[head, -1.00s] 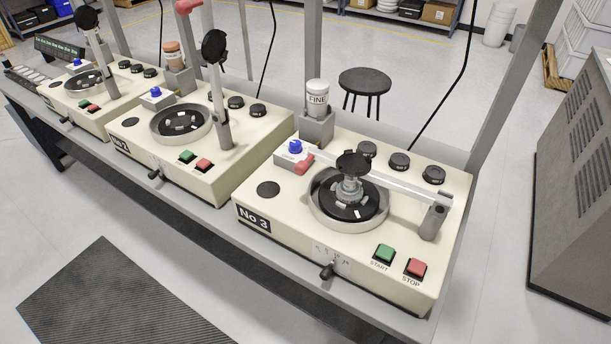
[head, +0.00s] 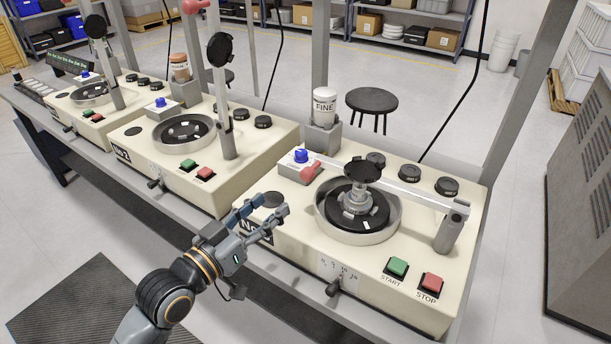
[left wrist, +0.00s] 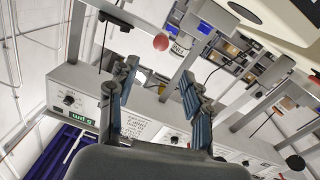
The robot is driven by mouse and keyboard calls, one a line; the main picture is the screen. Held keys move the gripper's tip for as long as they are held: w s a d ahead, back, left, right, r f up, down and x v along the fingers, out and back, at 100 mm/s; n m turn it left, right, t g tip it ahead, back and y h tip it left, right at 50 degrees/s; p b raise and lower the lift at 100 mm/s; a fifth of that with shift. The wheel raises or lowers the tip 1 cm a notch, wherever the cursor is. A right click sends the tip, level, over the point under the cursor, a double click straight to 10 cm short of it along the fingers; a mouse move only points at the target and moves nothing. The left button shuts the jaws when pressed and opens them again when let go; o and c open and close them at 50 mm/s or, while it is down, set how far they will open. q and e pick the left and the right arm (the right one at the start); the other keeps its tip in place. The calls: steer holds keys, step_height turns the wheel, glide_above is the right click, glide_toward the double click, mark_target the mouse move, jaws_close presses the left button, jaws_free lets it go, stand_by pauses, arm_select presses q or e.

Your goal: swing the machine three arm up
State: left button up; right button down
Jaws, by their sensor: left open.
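Machine three (head: 290,262), a cream box labelled No 3, stands at the front right in the head view. Its arm (head: 415,194) is down, lying across the bowl (head: 322,222) from a grey post (head: 448,232) at the right to a red handle end (head: 312,171) at the left. A black disc and a grey metal piece on the arm sit over the bowl. My left gripper (head: 268,212) is open and empty, in front of the machine's left end, left of the handle and apart from it. Its two blue-grey fingers show in the left wrist view (left wrist: 158,85). My right gripper is not in view.
Machine two (head: 160,160) and another machine (head: 85,118) farther left have their arms raised. A white FINE jar (head: 324,105) stands behind machine three's handle. Upright grey frame posts (head: 338,60) rise behind. A black stool (head: 371,102) stands beyond. Floor in front is open.

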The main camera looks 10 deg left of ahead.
mark_target(303, 177)
arm_select(q)
steer(key=p+x, duration=0.2)
steer(key=x, duration=1)
steer(key=shift+w+d, duration=0.15)
steer(key=shift+w, duration=0.2)
steer(key=shift+c, duration=0.4)
jaws_close()
